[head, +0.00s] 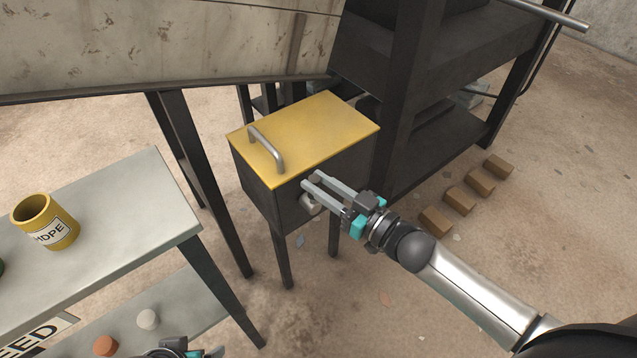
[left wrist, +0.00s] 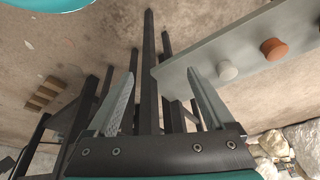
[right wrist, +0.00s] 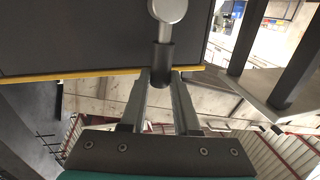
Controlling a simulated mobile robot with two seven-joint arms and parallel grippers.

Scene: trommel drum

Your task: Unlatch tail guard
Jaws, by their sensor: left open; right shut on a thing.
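The tail guard (head: 320,125) is a dark box with a yellow lid and a grey bar handle (head: 268,150) on top; its lid is down. On its front face is a latch with a pale round pivot (head: 308,203). In the right wrist view the latch (right wrist: 165,32) shows as a silver disc with a dark grip. My right gripper (head: 312,179) is at that face, its fingers shut on the dark grip. My left gripper (left wrist: 161,73) is open and empty; only part of it shows at the bottom of the head view.
A grey table (head: 130,215) at left bears a yellow HDPE cup (head: 45,222). A lower shelf (head: 185,300) holds a white and an orange knob-like piece. Dark frame legs (head: 185,160) stand beside the guard. Several brown blocks (head: 460,200) lie on the floor at right.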

